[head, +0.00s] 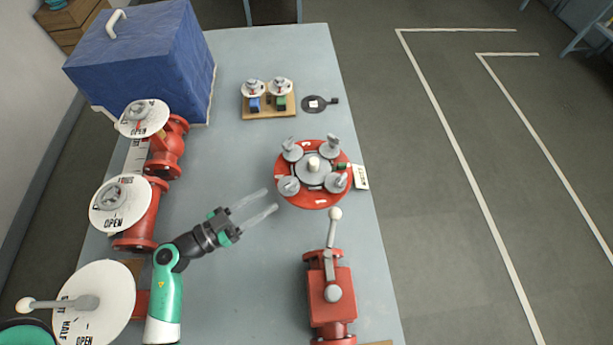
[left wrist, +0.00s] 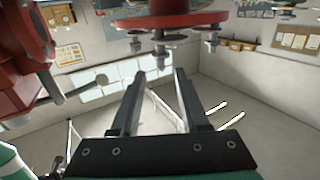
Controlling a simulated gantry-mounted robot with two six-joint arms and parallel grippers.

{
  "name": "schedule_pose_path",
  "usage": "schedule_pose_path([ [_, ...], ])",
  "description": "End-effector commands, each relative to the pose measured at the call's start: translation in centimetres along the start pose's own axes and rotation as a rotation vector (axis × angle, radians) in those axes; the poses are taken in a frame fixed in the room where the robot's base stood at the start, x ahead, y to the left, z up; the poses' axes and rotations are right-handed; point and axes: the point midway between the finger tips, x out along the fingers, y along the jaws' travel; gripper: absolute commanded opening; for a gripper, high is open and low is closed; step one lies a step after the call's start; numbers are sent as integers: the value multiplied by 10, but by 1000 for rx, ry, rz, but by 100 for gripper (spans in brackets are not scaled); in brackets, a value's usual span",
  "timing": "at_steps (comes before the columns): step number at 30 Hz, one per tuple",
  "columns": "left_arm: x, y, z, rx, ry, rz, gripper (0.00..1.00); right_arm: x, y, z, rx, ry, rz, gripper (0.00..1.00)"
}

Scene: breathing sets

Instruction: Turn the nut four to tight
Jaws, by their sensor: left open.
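A red round flange (head: 318,204) lies on the table right of centre, with a grey hub and several grey wing-shaped nuts around it. The nuts include one at the back left (head: 291,150), one at the back right (head: 331,147), one at the front left (head: 289,186) and one at the front right (head: 337,182). I cannot read which is nut four. My left gripper (head: 271,199) is open and empty, just left of the flange, apart from the front-left nut. The flange (left wrist: 205,23) also shows at the top of the left wrist view, beyond my open fingers (left wrist: 158,71).
A red valve with a lever (head: 332,290) stands in front of the flange. Red valves with white dials (head: 120,203) line the left edge. A blue box (head: 145,60), a small wooden board (head: 269,113) and a black disc (head: 318,104) are behind.

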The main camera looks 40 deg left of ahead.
Motion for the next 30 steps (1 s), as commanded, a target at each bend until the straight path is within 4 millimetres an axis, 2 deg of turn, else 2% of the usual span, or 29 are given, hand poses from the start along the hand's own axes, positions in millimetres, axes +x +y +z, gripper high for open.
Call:
schedule_pose_path([
  [5, 5, -1, -1, 4, 2, 1, 45, -1, 0, 0, 0, 0, 0, 50],
  [8, 17, 0, -1, 6, 3, 6, 45, -2, 0, 2, 0, 0, 0, 50],
  [18, 91, 1, -2, 7, 7, 5, 45, -11, 0, 10, 0, 0, 0, 50],
  [21, 106, 0, -1, 7, 5, 3, 45, -12, 0, 11, 0, 0, 0, 50],
  [25, 116, -1, -2, 6, 5, 1, 45, -13, 0, 12, 0, 0, 0, 50],
  [30, 118, -1, -2, 5, 4, 0, 45, -13, 0, 12, 0, 0, 0, 50],
])
